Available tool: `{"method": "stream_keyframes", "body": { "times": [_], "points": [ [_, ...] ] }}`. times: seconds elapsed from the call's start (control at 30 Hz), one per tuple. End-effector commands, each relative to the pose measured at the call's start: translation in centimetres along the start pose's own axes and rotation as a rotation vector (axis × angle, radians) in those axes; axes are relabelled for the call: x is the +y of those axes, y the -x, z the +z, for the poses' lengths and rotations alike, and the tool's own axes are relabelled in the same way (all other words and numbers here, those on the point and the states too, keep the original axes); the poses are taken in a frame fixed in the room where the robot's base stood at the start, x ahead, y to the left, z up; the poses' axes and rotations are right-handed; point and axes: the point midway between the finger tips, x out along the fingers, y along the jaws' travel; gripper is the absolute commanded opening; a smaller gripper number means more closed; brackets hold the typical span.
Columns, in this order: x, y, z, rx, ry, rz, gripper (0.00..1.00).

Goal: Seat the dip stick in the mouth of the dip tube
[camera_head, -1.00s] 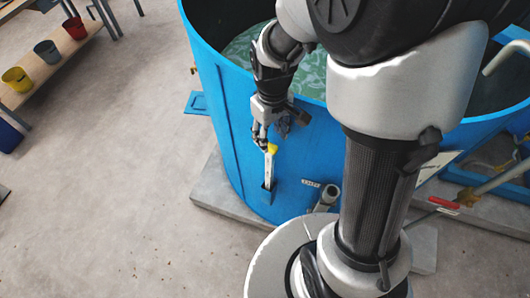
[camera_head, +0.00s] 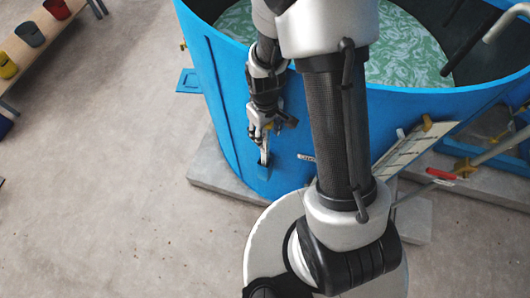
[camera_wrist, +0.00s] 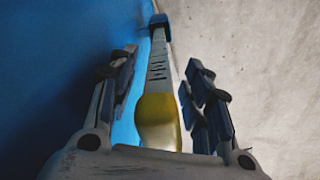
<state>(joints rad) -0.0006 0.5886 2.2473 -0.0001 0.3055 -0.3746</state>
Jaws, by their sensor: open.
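The dip stick (camera_wrist: 157,62) is a pale, flat, marked stick with a yellow handle (camera_wrist: 158,120). Its far end sits in a blue holder (camera_wrist: 159,20) on the side of the blue tank. In the head view the dip stick (camera_head: 265,151) stands in this holder (camera_head: 262,171), its handle hidden by my gripper (camera_head: 262,132). In the wrist view my gripper (camera_wrist: 161,68) is open, with a finger on each side of the stick and gaps visible between. The mouth of the dip tube is hidden behind my arm; only a small white label (camera_head: 306,157) shows nearby.
The blue tank (camera_head: 225,90) holds green liquid (camera_head: 405,50) and stands on a grey slab (camera_head: 222,180). A red-handled valve (camera_head: 441,174) and a pale panel (camera_head: 412,146) are at right. Several pots stand on a bench (camera_head: 45,48) at upper left.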

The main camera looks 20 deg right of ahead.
Motion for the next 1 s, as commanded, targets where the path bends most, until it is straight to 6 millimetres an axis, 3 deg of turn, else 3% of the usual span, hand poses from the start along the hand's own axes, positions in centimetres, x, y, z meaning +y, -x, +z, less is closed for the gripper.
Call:
{"method": "stream_keyframes", "body": {
  "times": [0.17,0.83,1.0],
  "points": [
    [0.01,0.04,-0.02,0.000,0.000,0.000,0.45],
    [0.00,0.06,-0.01,0.000,0.000,0.000,0.00],
    [0.01,0.07,-0.01,0.000,0.000,0.000,0.00]
  ]
}}
